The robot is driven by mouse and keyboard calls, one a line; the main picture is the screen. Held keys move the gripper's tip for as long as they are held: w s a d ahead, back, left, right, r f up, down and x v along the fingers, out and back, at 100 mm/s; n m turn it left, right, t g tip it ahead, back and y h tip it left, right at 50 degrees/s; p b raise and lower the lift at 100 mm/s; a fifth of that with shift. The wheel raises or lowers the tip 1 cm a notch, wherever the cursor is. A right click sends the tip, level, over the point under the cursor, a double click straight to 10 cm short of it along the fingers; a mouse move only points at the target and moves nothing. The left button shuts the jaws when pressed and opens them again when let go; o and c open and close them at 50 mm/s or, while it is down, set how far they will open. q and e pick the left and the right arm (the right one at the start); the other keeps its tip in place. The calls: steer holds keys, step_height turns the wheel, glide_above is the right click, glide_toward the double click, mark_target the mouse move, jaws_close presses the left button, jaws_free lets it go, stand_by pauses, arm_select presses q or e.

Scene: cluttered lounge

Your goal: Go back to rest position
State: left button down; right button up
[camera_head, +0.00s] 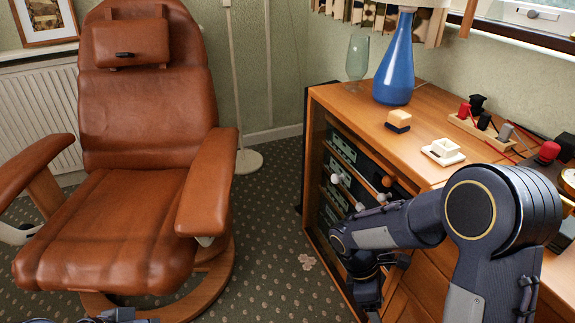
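My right arm (485,215) comes in from the lower right, bends at a high elbow and reaches left in front of the wooden cabinet. Its wrist (366,288) hangs down beside the cabinet's front, near the bottom edge of the view. The fingers of my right gripper cannot be made out, and I see nothing held there. A small dark part of my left arm (112,316) shows at the bottom left edge, in front of the chair. My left gripper is not visible.
A brown leather armchair (125,225) fills the left.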

steer(key=s+r+m+t+y, duration=0.9)
steer(key=s+r+m, duration=0.4)
steer(key=r+m, duration=0.35)
step_height(320, 180, up, 36)
steer(key=p, duration=3.7)
steer(key=shift+d+r+h, duration=0.15)
steer(key=shift+r+h, duration=0.05)
steer(key=shift+h, duration=0.2)
steer(key=shift+w+m, duration=0.1)
steer(key=shift+m, duration=0.15)
steer(key=shift+t, duration=0.3)
